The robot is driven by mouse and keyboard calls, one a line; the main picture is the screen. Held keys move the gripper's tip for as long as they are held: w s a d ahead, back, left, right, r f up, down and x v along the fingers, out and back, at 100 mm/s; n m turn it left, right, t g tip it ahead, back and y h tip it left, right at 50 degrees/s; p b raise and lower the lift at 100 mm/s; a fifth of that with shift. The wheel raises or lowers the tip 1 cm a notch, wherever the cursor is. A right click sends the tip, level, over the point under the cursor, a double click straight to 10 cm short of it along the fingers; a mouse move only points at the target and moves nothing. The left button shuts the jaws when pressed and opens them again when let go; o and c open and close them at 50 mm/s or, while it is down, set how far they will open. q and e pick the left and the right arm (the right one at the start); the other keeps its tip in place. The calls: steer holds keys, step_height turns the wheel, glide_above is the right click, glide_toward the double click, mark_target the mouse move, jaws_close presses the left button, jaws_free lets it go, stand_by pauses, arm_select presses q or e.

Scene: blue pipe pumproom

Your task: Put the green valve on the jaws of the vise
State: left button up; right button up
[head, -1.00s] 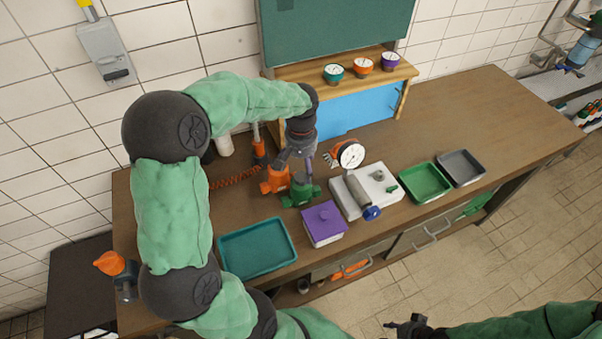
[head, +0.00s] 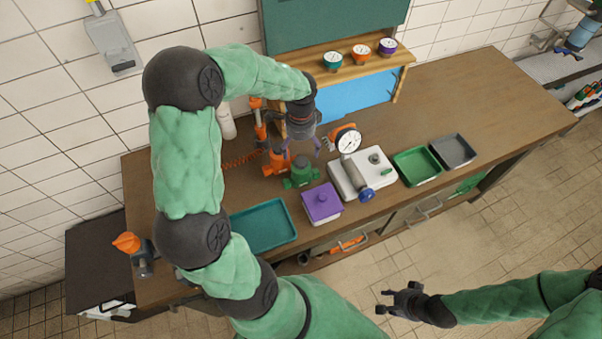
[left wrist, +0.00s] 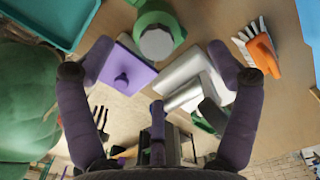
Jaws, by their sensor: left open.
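The green valve (head: 302,174) stands on the workbench, just right of an orange valve (head: 276,161). In the left wrist view the green valve (left wrist: 156,38) shows from above with a round grey top. My left gripper (head: 302,150) is open and empty, just behind and above the green valve; its fingers (left wrist: 160,55) are spread wide in the left wrist view. A grey-blue device with an orange part (head: 143,262), perhaps the vise, is at the bench's left front corner; its jaws cannot be made out. My right gripper (head: 392,301) is open and empty, in front of the bench.
A shelf (head: 345,70) stands behind.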

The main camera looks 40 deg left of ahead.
mark_target(300, 159)
arm_select(q)
steer(key=m+p, duration=0.1)
steer(key=m, duration=0.3)
steer(key=shift+s+m+p, duration=0.1)
steer(key=shift+m+p, duration=0.2)
steer(key=shift+f+m, duration=0.3)
steer(key=shift+m, duration=0.1)
step_height(300, 159, down, 5)
steer(key=shift+r, duration=0.2)
steer(key=shift+d+f+b, duration=0.15)
steer(key=shift+f+b, duration=0.1)
steer(key=shift+f, duration=1.25)
steer(key=shift+d+f+b, duration=0.1)
steer(key=shift+f+b, duration=0.1)
steer(key=shift+f, duration=1.25)
steer(key=c, duration=1.7)
steer(key=shift+r, duration=0.1)
steer(key=shift+c, duration=0.2)
